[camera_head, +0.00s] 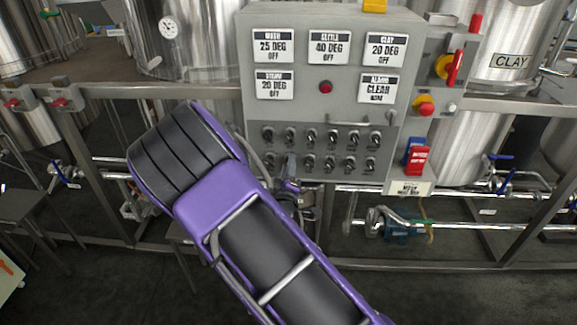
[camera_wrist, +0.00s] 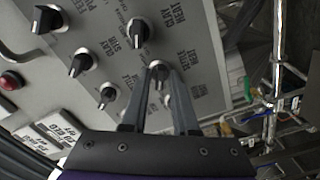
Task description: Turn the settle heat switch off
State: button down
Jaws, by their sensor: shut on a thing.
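The grey control panel (camera_head: 311,112) carries two rows of black rotary switches with pale pointers below several white displays. My gripper (camera_head: 291,168) reaches the lower row at its left part. In the wrist view my gripper (camera_wrist: 157,75) has its two fingers on either side of a black switch knob (camera_wrist: 158,71) and is shut on it. The neighbouring knob (camera_wrist: 138,33) is labelled CLAY HEAT.
Other knobs (camera_wrist: 80,64) sit close around the held one. A red lamp (camera_head: 326,87) is on the panel. To the right are a red-handled main switch (camera_head: 453,68), a red button (camera_head: 425,105) and red tags (camera_head: 416,158). Pipes (camera_head: 450,230) run below.

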dwell(0.4)
jog(key=c, duration=0.9)
grip_release()
jog(key=shift+s, duration=0.15)
jog(key=s, duration=1.7)
jog(key=shift+s+a, duration=0.1)
jog(key=shift+a, duration=0.2)
